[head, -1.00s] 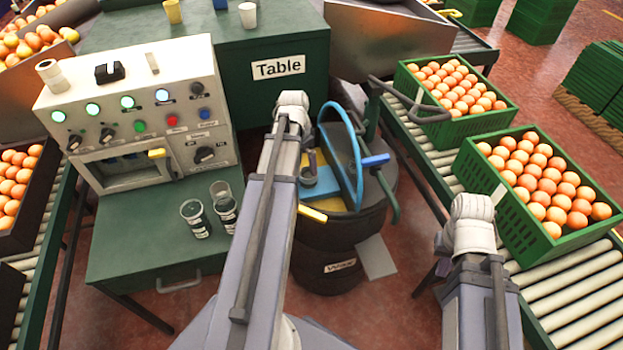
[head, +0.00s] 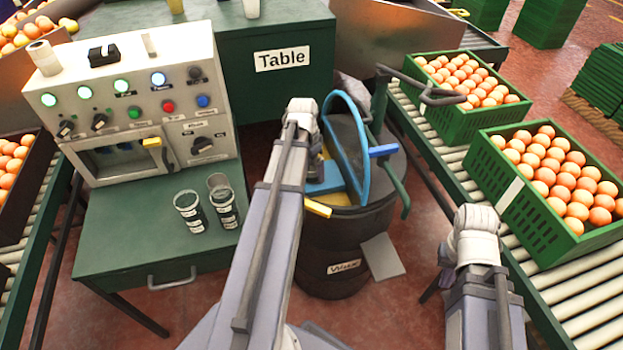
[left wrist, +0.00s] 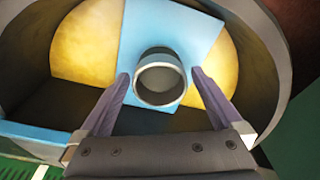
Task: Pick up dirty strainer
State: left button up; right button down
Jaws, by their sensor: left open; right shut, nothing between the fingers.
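A grey, round, open-topped cup, which looks like the strainer (left wrist: 160,78), stands on a blue strip (left wrist: 140,30) inside the round drum in the left wrist view. My left gripper (left wrist: 160,74) is open, with one finger on each side of the cup. A gap shows at the fingers, and I cannot tell whether either touches it. In the head view the dark drum (head: 335,235) stands on the floor, with the blue strip and yellow parts in its top. My left arm hides the left gripper and most of the cup there. Only my right arm shows; its gripper is out of sight.
A blue hoop (head: 349,140) and a green handle (head: 393,183) rise from the drum. Two labelled cups (head: 205,210) stand on the green cabinet (head: 130,240) below the control panel (head: 125,85). Green crates (head: 505,193) of oranges sit on the roller conveyor at right.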

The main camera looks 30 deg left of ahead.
pick_arm(q)
jog(key=c, duration=1.4)
notch_tip(320, 180, up, 10)
jog(key=p, duration=1)
